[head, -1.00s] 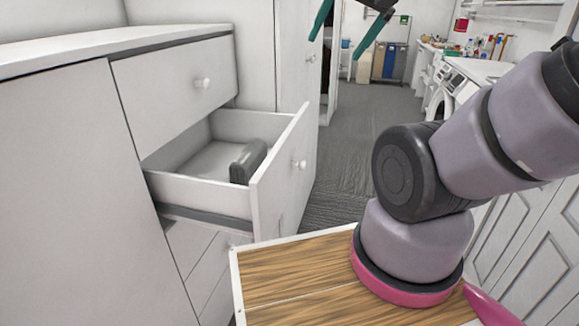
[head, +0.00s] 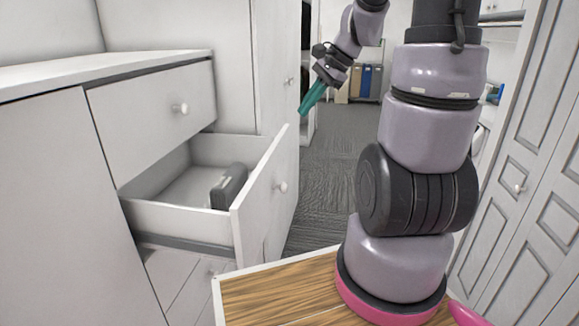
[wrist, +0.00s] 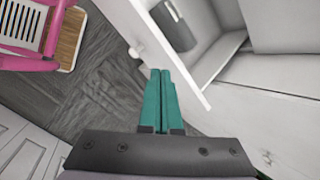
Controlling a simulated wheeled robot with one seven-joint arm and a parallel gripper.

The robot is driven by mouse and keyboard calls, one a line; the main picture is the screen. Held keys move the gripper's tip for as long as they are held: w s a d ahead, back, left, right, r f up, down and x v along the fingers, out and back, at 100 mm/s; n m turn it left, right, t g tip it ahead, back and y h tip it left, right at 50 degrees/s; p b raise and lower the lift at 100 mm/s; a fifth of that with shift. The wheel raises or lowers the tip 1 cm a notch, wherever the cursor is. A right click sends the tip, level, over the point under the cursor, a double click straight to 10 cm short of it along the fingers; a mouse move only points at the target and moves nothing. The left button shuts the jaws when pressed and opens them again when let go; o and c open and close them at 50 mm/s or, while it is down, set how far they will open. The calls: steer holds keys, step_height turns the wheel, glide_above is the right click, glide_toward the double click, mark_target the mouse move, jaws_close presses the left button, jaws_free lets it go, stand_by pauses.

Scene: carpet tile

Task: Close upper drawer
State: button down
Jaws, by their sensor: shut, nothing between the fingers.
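In the head view the white dresser has a closed top drawer (head: 150,108) with a round knob. Below it an open drawer (head: 262,200) is pulled well out, with a knob on its front. A dark grey object (head: 229,187) lies inside the open drawer; it shows in the wrist view too (wrist: 174,24). My gripper (head: 304,112), with teal fingers, is beyond the open drawer's far top corner. In the wrist view my gripper (wrist: 160,72) is shut and empty, its fingertips close to the drawer's front panel edge (wrist: 150,40). I cannot tell whether they touch it.
A tall white cabinet (head: 190,30) stands behind the dresser. White panelled doors (head: 530,170) stand on the right. Grey carpet (head: 335,165) is clear beyond the drawer. Bins (head: 368,82) stand far back. My wooden-topped base is close in front of the dresser.

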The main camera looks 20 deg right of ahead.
steer(key=w+d+f+m+y, duration=0.1)
steer(key=w+d+f+m, duration=0.15)
steer(key=f, duration=0.25)
steer(key=w+d+f+m+t, duration=0.1)
steer(key=w+d+f+m, duration=0.15)
steer(key=f+m, duration=0.2)
steer(key=w+d+f+m+y, duration=0.1)
steer(key=w+d+f+m, duration=0.1)
steer(key=d+f, duration=0.3)
glide_toward(281, 171)
step_height(281, 171, down, 4)
steer(key=shift+w+a+f+m, duration=0.15)
steer(key=shift+w+a, duration=0.4)
steer(key=shift+a, duration=0.3)
steer(key=shift+w+a+f+m, duration=0.1)
steer(key=shift+w+a+m, duration=0.05)
steer(key=shift+w+a, duration=0.55)
steer(key=shift+s+a, duration=0.1)
steer(key=shift+a, duration=0.1)
steer(key=w+a, duration=0.4)
steer(key=a, duration=0.4)
steer(key=w+a, duration=0.5)
steer(key=a, duration=0.3)
steer(key=w+a, duration=0.5)
steer(key=a, duration=0.3)
steer(key=shift+a, duration=0.25)
steer(key=shift+w+a, duration=0.2)
steer(key=shift+a, duration=0.15)
steer(key=shift+a+r, duration=0.15)
